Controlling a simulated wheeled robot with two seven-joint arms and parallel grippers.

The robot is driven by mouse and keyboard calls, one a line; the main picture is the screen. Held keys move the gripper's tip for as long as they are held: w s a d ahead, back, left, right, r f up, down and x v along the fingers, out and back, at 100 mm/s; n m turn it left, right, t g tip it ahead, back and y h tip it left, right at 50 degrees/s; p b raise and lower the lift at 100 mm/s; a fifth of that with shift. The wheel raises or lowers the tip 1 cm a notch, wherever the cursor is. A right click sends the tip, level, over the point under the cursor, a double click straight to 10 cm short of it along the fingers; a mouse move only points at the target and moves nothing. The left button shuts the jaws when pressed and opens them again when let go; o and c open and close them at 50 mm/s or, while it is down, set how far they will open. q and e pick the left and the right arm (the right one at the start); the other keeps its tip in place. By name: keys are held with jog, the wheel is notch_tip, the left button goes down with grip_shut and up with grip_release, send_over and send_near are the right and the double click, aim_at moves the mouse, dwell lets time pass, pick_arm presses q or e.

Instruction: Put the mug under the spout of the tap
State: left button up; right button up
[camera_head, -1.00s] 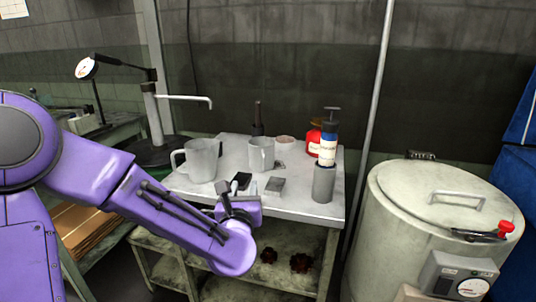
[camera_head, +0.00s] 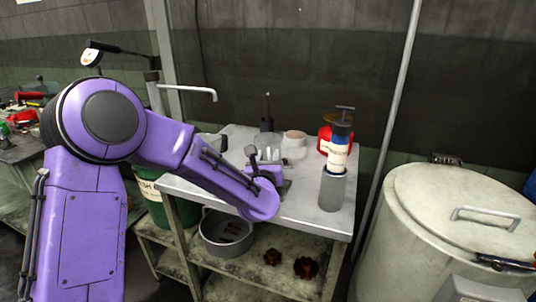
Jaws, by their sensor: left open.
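A grey mug (camera_head: 268,139) stands on the light metal table behind my left gripper, which hides its lower part. A larger grey mug or jug (camera_head: 212,140) stands to the left, mostly hidden behind my left arm. The tap (camera_head: 187,90) rises at the left back, with its thin spout reaching right and bending down at the end. My left gripper (camera_head: 263,156) is open in front of the smaller mug. I cannot tell whether its fingers are around the mug or touch it. My right gripper is out of view.
A pot (camera_head: 226,245) stands on the lower shelf. A large drum (camera_head: 420,235) and a pole stand right.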

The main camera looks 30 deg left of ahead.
pick_arm(q)
jog(key=shift+w+a, duration=0.3)
jog(key=shift+w, duration=0.2)
grip_shut()
